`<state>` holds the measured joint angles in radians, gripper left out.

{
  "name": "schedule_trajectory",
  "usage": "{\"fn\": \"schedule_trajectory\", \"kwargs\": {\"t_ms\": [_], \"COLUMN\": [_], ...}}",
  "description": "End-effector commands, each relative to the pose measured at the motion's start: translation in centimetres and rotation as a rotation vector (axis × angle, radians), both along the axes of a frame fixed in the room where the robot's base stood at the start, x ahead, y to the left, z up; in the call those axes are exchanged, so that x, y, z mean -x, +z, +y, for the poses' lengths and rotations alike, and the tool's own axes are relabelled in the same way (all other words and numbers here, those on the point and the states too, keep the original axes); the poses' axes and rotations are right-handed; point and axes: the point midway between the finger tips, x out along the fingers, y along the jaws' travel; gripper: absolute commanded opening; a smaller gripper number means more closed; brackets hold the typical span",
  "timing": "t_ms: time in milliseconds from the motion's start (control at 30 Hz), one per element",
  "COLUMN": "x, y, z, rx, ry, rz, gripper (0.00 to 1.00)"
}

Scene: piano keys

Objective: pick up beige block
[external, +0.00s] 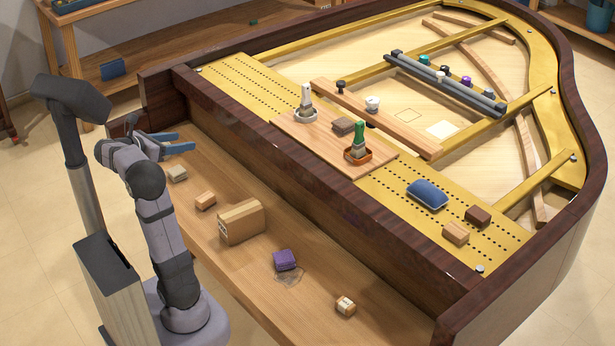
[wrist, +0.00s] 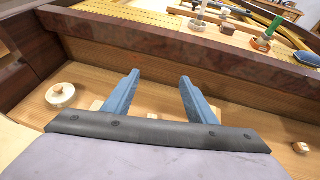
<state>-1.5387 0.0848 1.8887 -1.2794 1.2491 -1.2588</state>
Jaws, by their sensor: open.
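A small pale beige block (external: 177,173) lies on the wooden shelf in front of the piano frame, at its far left end in the external view. My gripper (external: 181,142) is open and empty, with its blue fingers above and just beyond this block. In the wrist view my gripper (wrist: 160,78) has its two blue fingers spread, with only the shelf and the dark wooden wall between them. Pale bits show at the gripper's dark edge in the wrist view, mostly hidden; I cannot tell which is the beige block.
On the shelf are a small wooden block (external: 205,200), a larger brown box (external: 241,222), a purple block (external: 285,260) and a small tan block (external: 345,306). A dark wall (external: 330,195) bounds the shelf.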

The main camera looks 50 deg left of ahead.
Motion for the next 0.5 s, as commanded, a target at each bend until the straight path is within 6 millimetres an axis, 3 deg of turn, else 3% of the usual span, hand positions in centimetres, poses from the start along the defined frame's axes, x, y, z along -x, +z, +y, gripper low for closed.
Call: {"fn": "schedule_trajectory", "kwargs": {"t_ms": [33,500], "x": [-0.2,-0.3], "y": [-2.1,-17.9], "z": [-0.3,-0.5], "rx": [0.014,0.011], "ry": [-0.008,-0.012], "rz": [0.004,0.008], "gripper": [0.52,0.52]}}
